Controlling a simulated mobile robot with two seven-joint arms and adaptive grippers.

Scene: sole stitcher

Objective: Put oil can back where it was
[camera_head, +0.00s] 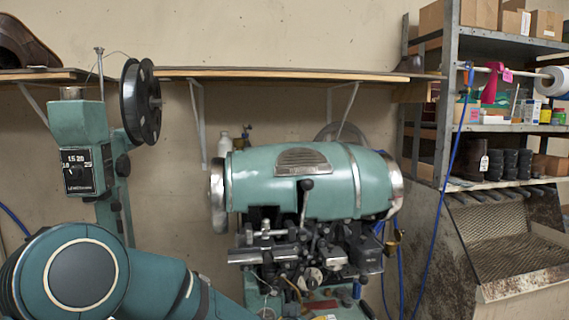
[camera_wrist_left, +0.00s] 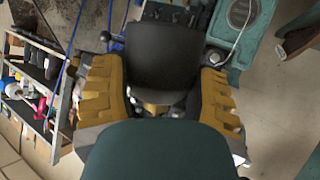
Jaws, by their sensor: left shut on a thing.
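In the left wrist view my left gripper (camera_wrist_left: 160,90) has its two yellow fingers on either side of a dark grey, rounded thing, which I take to be the oil can (camera_wrist_left: 164,55). The fingers are shut on it. Its lower part and any spout are hidden or too unclear to tell. In the head view only my left arm shows at the bottom left; its gripper and the oil can are out of that view. My right gripper is in neither view.
A teal stitching machine (camera_head: 310,180) stands in the middle, with black clamps and levers below its body. A teal post with a black reel (camera_head: 140,100) stands left. A wall shelf (camera_head: 270,73) runs above. A metal rack (camera_head: 490,128) with boxes and boots is right.

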